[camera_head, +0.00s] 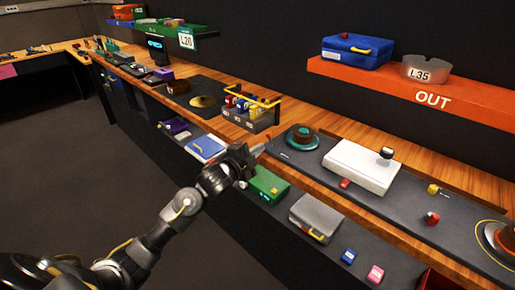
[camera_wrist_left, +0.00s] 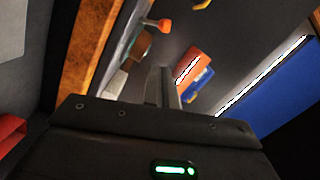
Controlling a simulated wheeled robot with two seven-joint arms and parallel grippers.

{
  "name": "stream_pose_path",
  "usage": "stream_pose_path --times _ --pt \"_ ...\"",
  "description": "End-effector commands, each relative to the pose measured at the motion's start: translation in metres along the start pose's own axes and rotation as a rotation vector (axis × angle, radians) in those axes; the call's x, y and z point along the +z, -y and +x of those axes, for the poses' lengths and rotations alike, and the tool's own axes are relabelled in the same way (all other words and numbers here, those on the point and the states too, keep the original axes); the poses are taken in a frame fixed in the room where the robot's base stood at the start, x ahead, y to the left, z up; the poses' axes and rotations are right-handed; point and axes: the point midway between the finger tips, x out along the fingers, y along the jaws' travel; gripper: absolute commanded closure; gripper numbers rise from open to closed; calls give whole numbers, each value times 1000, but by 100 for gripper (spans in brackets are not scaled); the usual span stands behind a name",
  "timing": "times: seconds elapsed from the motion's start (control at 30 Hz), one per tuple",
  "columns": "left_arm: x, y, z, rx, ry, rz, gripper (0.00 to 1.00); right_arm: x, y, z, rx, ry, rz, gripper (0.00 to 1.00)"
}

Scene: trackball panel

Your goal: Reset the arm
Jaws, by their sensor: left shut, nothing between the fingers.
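My left arm reaches in from the lower left in the head view. Its gripper (camera_head: 262,147) is above the near edge of the bench, over the strip with the green case. The fingers are shut and hold nothing. In the left wrist view the shut fingers (camera_wrist_left: 163,80) point up the picture, clear of any object. My right gripper is not in view.
A white box (camera_head: 360,167) and a teal-rimmed dial (camera_head: 302,137) sit on the bench. Beside my gripper are a green case (camera_head: 268,186) and a grey case (camera_head: 316,216). An orange OUT shelf (camera_head: 400,92) juts above. Floor at left is clear.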

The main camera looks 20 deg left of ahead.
Motion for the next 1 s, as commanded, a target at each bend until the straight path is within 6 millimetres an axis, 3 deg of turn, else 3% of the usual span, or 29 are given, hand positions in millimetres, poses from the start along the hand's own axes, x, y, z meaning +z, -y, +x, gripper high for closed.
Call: stream_pose_path --times 0.33,0.43,0.57,0.67,0.87,1.0 --pt "3 1 0 -11 -5 -90 100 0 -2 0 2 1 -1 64" --pt "41 -28 12 21 59 -228 100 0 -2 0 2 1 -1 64" --pt "96 -106 15 99 185 -416 100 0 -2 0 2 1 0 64" --pt "132 -177 0 167 293 -541 100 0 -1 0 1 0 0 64" --pt "182 -320 -63 298 512 -732 100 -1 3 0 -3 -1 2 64" --pt "199 -412 -130 387 666 -828 100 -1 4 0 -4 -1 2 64"
